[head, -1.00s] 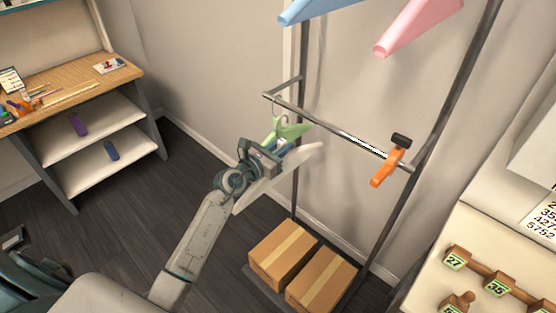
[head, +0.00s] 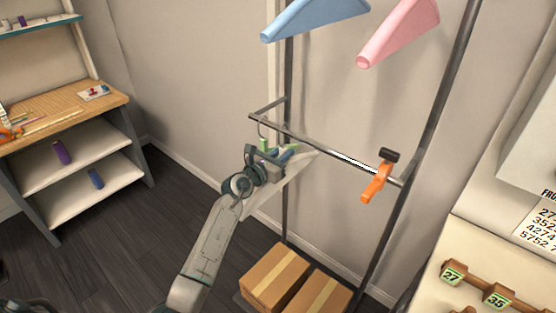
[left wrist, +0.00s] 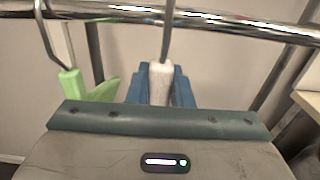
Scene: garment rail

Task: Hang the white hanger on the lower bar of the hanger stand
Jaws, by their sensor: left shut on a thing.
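The white hanger (head: 299,168) is in my left gripper (head: 277,156), just under the lower bar (head: 325,152). In the left wrist view its white neck (left wrist: 160,82) sits between the blue fingertips, and its metal hook stem rises across the lower bar (left wrist: 225,24). The hook's top is out of that view, so I cannot tell whether it is over the bar. A green hanger (left wrist: 72,84) hangs from the bar to the left, close to my gripper; it is partly hidden in the head view (head: 264,144). My right gripper is not in view.
An orange clamp (head: 376,183) sits on the bar towards the right post. A blue hanger (head: 315,17) and a pink hanger (head: 400,32) hang above. Cardboard boxes (head: 275,276) stand on the stand's base. A shelf unit (head: 75,145) is at left.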

